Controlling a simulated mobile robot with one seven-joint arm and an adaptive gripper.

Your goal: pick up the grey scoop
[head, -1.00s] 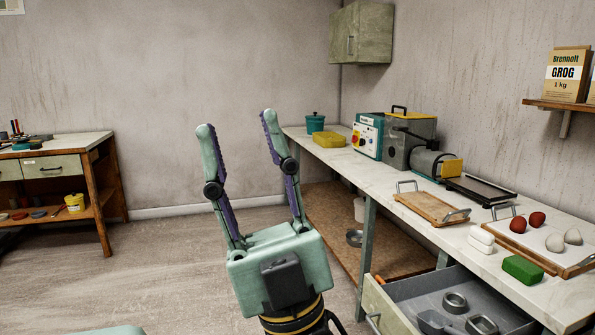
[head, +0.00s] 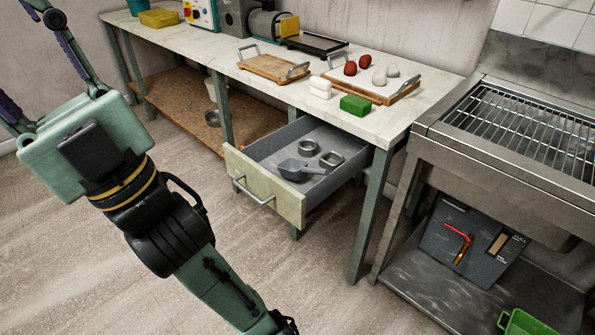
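The grey scoop (head: 290,170) lies in the open drawer (head: 264,205) under the worktop, its short handle pointing right. Two grey ring-like pieces lie behind it, one (head: 308,147) and another (head: 331,159). My gripper (head: 28,62) is at the upper left of the head view, well left of the drawer and apart from the scoop. Its fingers are spread, with nothing seen between them; the fingertips are cut off by the picture edge.
Above the drawer, the worktop (head: 225,66) holds a wooden tray (head: 268,68), a green block (head: 355,105), white blocks (head: 320,87) and a board (head: 396,96) with red and grey lumps. A metal rack stand (head: 480,150) stands right. The floor before the drawer is clear.

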